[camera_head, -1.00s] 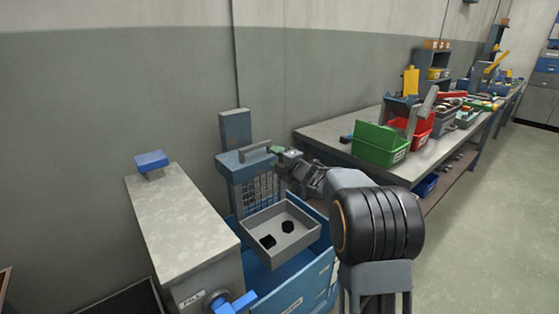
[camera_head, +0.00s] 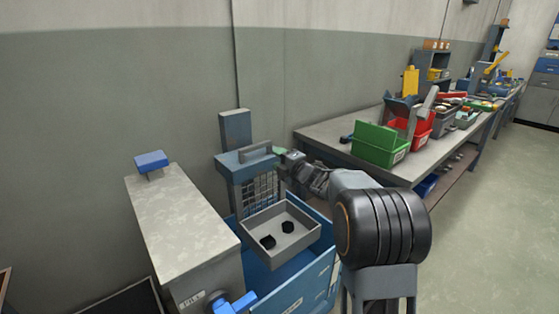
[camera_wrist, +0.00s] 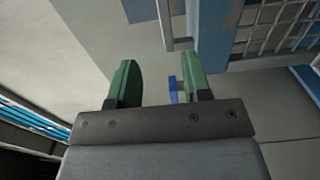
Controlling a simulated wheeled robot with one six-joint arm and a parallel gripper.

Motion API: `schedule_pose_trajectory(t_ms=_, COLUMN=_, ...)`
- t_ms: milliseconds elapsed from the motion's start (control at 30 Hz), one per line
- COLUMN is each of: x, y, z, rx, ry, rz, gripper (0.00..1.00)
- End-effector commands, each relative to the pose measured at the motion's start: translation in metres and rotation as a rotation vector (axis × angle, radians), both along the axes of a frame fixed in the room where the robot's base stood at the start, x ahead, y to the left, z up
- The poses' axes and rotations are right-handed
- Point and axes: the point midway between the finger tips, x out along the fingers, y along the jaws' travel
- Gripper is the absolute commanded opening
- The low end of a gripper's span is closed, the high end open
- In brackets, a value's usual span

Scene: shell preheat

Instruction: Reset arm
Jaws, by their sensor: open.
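My gripper (camera_wrist: 160,85) shows in the wrist view with its two green fingers apart and nothing between them. In the head view my gripper (camera_head: 281,151) is small and partly hidden by my own arm. It is beside the handle (camera_head: 256,150) on top of the blue guard with the mesh front (camera_head: 262,188). I cannot tell whether it touches the guard.
A grey tray (camera_head: 305,233) with two dark pieces sits in front of the guard, above a blue cabinet (camera_head: 318,279). A grey-topped cabinet (camera_head: 180,215) stands at left. A workbench (camera_head: 330,141) with a green bin (camera_head: 380,150) and red bin runs along the wall. Floor at right is clear.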

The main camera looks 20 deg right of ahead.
Motion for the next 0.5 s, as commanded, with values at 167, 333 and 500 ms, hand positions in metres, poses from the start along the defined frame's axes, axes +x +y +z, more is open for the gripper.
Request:
schedule_pose_trajectory(t_ms=167, x=0.003, y=-0.007, z=-0.007, rx=0.045, ry=0.057, rz=-0.043, gripper=0.45)
schedule_pose_trajectory(t_ms=333, x=-0.004, y=-0.049, z=-0.062, rx=0.249, ry=0.335, rz=-0.334, gripper=0.45)
schedule_pose_trajectory(t_ms=500, x=-0.078, y=-0.074, z=-0.075, rx=0.589, ry=0.68, rz=-0.779, gripper=0.45)
